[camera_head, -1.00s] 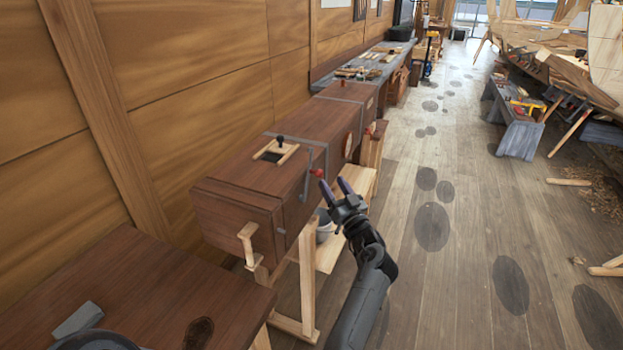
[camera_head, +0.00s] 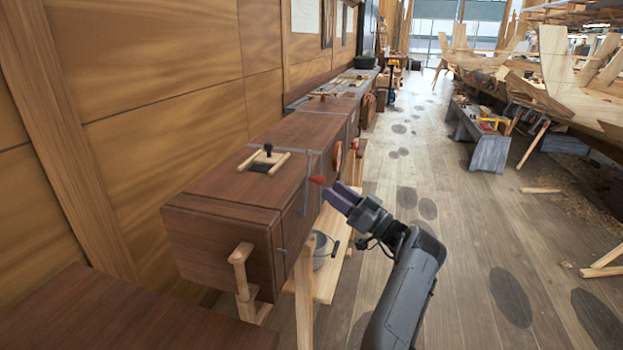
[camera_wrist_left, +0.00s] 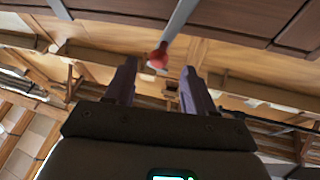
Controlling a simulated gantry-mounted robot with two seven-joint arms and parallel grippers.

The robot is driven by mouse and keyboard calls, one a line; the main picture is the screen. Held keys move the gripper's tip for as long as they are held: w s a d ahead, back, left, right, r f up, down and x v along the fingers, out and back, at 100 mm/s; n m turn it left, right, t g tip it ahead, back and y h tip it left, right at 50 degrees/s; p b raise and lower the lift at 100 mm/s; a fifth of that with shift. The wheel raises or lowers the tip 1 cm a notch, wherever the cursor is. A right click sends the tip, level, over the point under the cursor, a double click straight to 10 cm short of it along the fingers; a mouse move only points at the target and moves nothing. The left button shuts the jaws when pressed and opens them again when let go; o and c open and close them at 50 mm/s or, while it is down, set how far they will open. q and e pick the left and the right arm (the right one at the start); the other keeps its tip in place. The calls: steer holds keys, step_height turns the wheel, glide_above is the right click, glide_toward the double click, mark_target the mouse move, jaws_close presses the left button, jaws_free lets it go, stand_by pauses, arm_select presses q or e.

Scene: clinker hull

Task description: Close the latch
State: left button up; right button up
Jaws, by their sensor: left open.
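The latch is a grey metal lever (camera_head: 306,182) on the front of a long dark wooden box (camera_head: 225,228). A red knob (camera_head: 318,180) sticks out from it. My left gripper (camera_head: 333,191) is open and empty, its fingertips just right of the knob and pointing toward it. In the left wrist view the red knob (camera_wrist_left: 157,59) hangs at the end of the grey bar (camera_wrist_left: 181,18). It appears between the two fingers of my left gripper (camera_wrist_left: 160,75), toward their tips. I cannot tell whether they touch it. My right gripper is not in view.
A grey bucket (camera_head: 322,251) sits below the box on a wooden stand (camera_head: 304,300). A brown tabletop (camera_head: 95,318) fills the lower left.

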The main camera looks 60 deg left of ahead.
mark_target(320, 182)
arm_select(q)
steer(key=x, duration=0.7)
steer(key=shift+s+a+r, duration=0.1)
steer(key=shift+s+a, duration=0.05)
steer(key=shift+a, duration=0.15)
jaws_close()
